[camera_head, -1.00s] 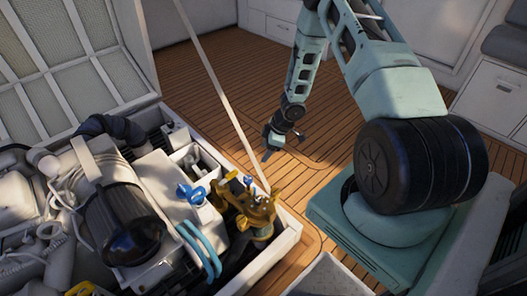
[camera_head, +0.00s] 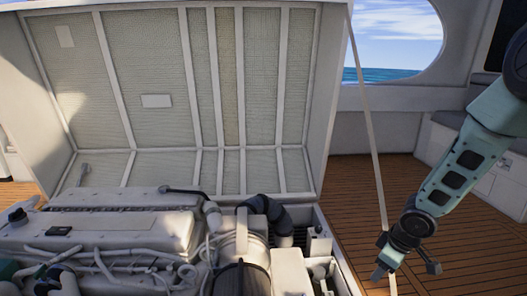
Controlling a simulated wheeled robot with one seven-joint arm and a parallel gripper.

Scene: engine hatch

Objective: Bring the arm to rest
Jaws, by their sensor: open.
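My gripper (camera_head: 405,269) hangs at the lower right in the head view, at the end of my teal arm (camera_head: 452,180). My base is out of view.
The engine hatch lid (camera_head: 180,75) stands raised at the back left. The engine (camera_head: 110,235) fills the lower left. A pale strap (camera_head: 371,150) runs down from the lid's right edge. The wooden floor (camera_head: 470,255) at the right is clear. A round window (camera_head: 400,40) is behind.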

